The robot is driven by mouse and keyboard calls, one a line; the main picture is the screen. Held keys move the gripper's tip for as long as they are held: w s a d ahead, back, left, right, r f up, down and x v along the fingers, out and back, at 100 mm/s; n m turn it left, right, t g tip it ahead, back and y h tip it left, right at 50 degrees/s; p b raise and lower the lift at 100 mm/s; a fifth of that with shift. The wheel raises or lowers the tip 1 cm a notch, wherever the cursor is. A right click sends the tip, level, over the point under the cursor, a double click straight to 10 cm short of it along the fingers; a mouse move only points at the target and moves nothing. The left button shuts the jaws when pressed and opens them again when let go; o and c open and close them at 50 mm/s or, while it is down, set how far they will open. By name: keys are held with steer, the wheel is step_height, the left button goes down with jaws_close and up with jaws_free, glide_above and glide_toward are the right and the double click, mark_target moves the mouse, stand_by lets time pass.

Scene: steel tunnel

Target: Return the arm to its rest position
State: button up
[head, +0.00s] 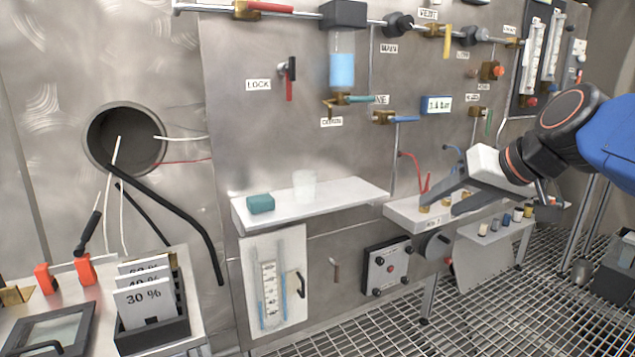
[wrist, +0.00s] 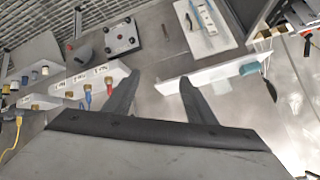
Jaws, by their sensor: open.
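My arm (head: 565,120) reaches in from the right in the head view, with a blue link and a dark wrist. My gripper (head: 438,204) is in front of the steel panel, over or in front of a small white shelf with brass fittings (head: 398,212). Whether a finger touches the shelf cannot be told.
A white shelf (head: 340,204) left of my gripper bears a green block (head: 260,204) and a clear cup (head: 305,186). A lower shelf (head: 470,231) holds several small caps. Grating floor (head: 440,320) lies open below.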

steer(key=s+d+f+g+h, duration=0.1)
steer(key=s+d+f+h, duration=0.1)
steer(key=s+f, duration=0.7)
steer(key=s+d+f+g+h, duration=0.2)
steer(key=s+f, duration=0.6)
steer(key=f, duration=0.6)
steer(key=shift+s+f+g, duration=0.3)
steer(key=shift+s+f, duration=0.05)
stand_by(1.0)
